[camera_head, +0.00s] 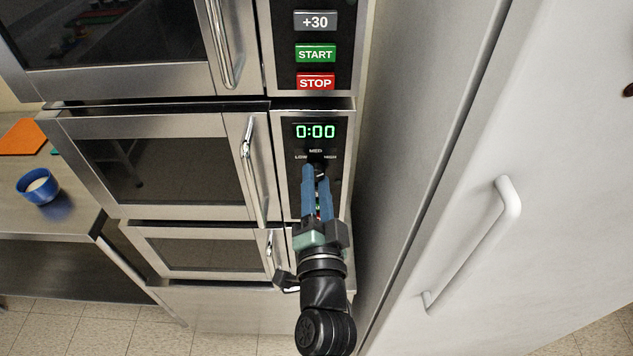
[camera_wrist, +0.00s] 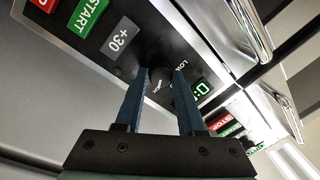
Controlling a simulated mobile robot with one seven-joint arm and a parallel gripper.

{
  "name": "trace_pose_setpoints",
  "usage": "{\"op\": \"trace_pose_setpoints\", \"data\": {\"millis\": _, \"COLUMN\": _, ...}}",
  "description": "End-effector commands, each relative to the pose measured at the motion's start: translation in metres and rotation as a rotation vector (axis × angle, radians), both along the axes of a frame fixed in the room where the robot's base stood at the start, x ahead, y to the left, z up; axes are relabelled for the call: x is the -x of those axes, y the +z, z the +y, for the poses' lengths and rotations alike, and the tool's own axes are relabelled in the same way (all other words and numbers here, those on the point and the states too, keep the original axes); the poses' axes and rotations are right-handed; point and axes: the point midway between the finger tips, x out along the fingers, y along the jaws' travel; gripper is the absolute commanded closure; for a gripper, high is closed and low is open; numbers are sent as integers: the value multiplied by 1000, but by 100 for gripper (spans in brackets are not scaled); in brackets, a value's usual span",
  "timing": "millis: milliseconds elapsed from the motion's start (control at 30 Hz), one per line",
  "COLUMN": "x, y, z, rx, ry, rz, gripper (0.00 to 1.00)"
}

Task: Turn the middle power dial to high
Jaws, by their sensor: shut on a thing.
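The middle microwave (camera_head: 160,165) has a black control panel with a green 0:00 display (camera_head: 315,132). Below the display are the marks LOW, MED and HIGH around the power dial, which is mostly hidden by my fingers in the head view. In the wrist view the dark round dial (camera_wrist: 158,62) shows between the blue fingers, with LOW and HIGH readable beside it. My gripper (camera_head: 316,172), also in the wrist view (camera_wrist: 162,74), is shut on the dial. I cannot make out which mark the dial points to.
Another microwave (camera_head: 120,40) is above, with +30, START and STOP buttons, and one (camera_head: 190,250) is below. Vertical door handles (camera_head: 250,165) stand out just left of the panel. A white door with a handle (camera_head: 480,240) is at the right. A blue bowl (camera_head: 33,186) stands on the left counter.

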Motion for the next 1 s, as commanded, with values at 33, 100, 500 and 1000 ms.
{"op": "trace_pose_setpoints", "data": {"millis": 33, "x": 0, "y": 0, "z": 0, "rx": -3, "ry": 0, "rz": 0, "gripper": 100}}
{"op": "trace_pose_setpoints", "data": {"millis": 100, "x": 0, "y": 0, "z": 0, "rx": -3, "ry": 0, "rz": 0, "gripper": 100}}
{"op": "trace_pose_setpoints", "data": {"millis": 500, "x": 0, "y": 0, "z": 0, "rx": -1, "ry": 0, "rz": 0, "gripper": 32}}
{"op": "trace_pose_setpoints", "data": {"millis": 1000, "x": 44, "y": -10, "z": -2, "rx": 0, "ry": 0, "rz": 2, "gripper": 32}}
